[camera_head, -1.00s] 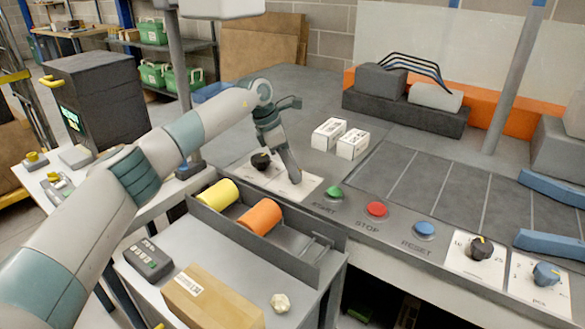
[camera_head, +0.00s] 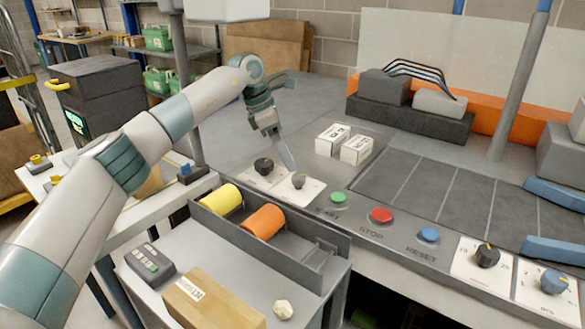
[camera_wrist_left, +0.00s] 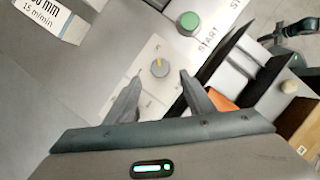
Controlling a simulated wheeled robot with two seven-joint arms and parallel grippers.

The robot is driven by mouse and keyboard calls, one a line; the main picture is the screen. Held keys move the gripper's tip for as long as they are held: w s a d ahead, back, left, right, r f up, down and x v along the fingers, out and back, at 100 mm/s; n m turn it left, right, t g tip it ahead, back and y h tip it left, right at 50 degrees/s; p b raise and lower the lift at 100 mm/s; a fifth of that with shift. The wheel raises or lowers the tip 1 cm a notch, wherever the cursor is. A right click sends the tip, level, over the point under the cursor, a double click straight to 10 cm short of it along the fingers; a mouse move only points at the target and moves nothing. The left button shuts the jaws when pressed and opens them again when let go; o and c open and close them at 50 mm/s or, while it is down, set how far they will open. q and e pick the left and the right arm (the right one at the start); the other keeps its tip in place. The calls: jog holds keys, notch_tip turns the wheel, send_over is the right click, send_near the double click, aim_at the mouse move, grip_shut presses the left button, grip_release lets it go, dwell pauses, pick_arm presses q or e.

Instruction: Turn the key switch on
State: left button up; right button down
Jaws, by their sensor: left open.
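In the left wrist view the switch (camera_wrist_left: 159,67) shows just beyond and between my fingertips, apart from both. A larger black knob (camera_head: 263,166) sits on a white plate to its left. I cannot tell from the blurred labels which one is the key switch. My left gripper (camera_head: 287,163) is open and empty, pointing down just above the grey switch; its fingers also show in the left wrist view (camera_wrist_left: 160,80).
A red STOP button (camera_head: 381,215), a blue RESET button (camera_head: 428,235) and more knobs line the console edge to the right. Two white boxes (camera_head: 355,151) stand behind. A tray with yellow and orange rolls (camera_head: 264,221) is in front, below the console.

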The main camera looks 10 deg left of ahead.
pick_arm(q)
jog(key=shift+v, duration=2.65)
pick_arm(e)
jog(key=shift+w+a+r, duration=0.1)
jog(key=shift+w+r, duration=0.25)
jog(key=shift+r, duration=0.45)
jog(key=shift+s, duration=0.1)
